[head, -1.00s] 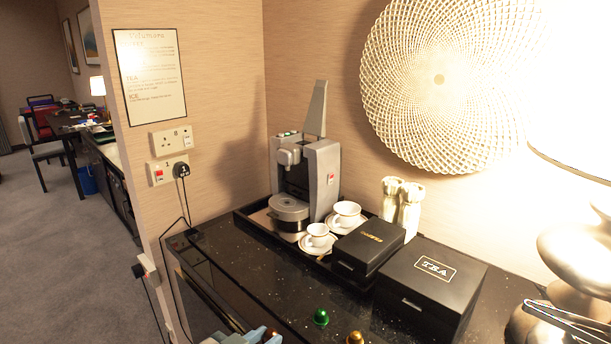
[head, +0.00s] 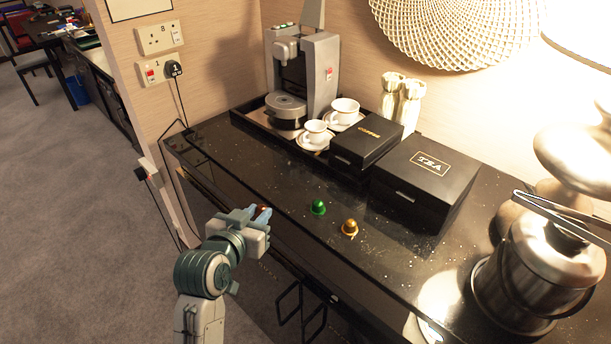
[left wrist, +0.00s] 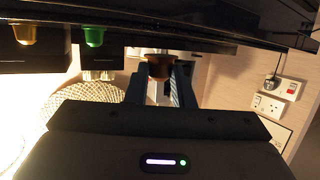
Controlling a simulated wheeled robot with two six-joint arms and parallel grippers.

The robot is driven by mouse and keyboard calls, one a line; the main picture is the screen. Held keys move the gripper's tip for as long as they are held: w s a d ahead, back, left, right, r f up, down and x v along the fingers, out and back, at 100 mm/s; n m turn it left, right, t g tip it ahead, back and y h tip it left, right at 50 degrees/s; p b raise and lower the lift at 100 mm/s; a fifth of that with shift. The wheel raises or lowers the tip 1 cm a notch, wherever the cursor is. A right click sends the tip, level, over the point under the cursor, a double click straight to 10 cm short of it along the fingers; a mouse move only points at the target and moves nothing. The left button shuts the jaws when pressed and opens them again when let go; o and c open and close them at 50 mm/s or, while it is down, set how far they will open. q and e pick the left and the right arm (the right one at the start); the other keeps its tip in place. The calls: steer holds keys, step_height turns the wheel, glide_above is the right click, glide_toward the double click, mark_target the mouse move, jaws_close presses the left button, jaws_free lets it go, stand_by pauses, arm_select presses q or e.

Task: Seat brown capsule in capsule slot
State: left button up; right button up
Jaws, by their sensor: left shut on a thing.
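The brown capsule (head: 262,208) is at the fingertips of my left gripper (head: 259,212), by the front edge of the dark counter. In the left wrist view the brown capsule (left wrist: 159,68) sits between the two blue-grey fingers, which are shut on it. The counter seems to lie close to it, but I cannot tell whether they touch. The coffee machine (head: 322,72) stands at the back left with its lever (head: 311,12) raised and cut off by the frame's top. Its capsule slot cannot be made out clearly. My right gripper is not in view.
A green capsule (head: 317,207) and a gold capsule (head: 350,228) stand on the counter right of my left gripper. Cups (head: 315,132), a black box (head: 367,140) and a tea box (head: 425,180) stand behind. An ice bucket (head: 535,270) with tongs is at right.

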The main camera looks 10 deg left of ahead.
arm_select(q)
steer(key=s+d+r+m+h, duration=0.2)
steer(key=s+d+h, duration=0.1)
steer(key=s, duration=0.1)
steer(key=shift+s+r+m+g, duration=0.15)
steer(key=shift+s+m+g, duration=0.15)
steer(key=shift+s+m, duration=0.1)
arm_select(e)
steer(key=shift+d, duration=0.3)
arm_select(q)
steer(key=shift+w, duration=0.15)
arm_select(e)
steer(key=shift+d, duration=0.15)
